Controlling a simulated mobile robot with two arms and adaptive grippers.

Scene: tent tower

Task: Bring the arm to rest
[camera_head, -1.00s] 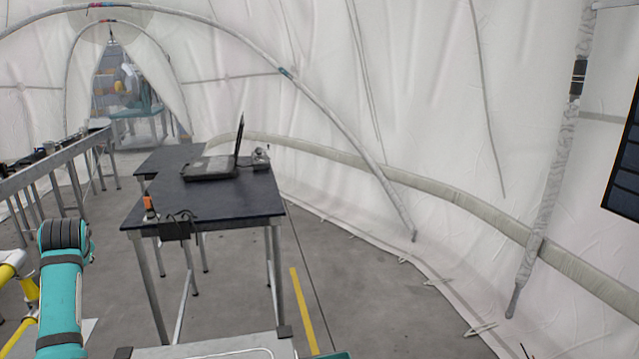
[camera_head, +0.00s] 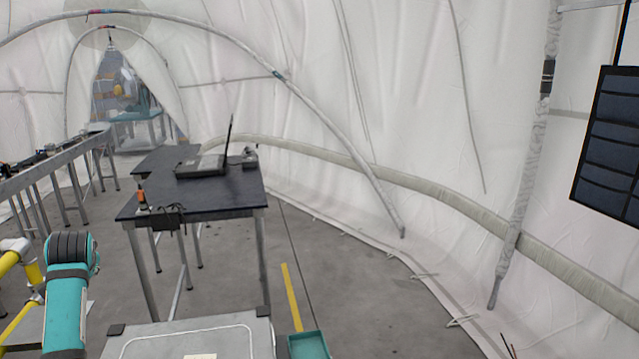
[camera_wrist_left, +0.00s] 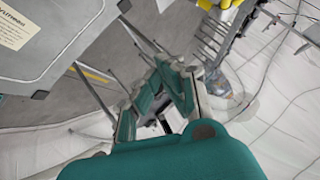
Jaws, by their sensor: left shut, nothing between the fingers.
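My left arm, teal with a black ribbed joint (camera_head: 67,300), rises at the lower left of the head view. Its gripper is outside that view. In the left wrist view my left gripper (camera_wrist_left: 158,92) shows its teal and grey fingers, shut and empty. It is in the air, with the floor and tent wall behind it. My right arm and right gripper are in neither view.
A grey case (camera_head: 190,337) stands low in front, a teal tray (camera_head: 309,345) beside it. A long bench (camera_head: 52,160) runs at left. Floor right of the table (camera_head: 330,258) is clear.

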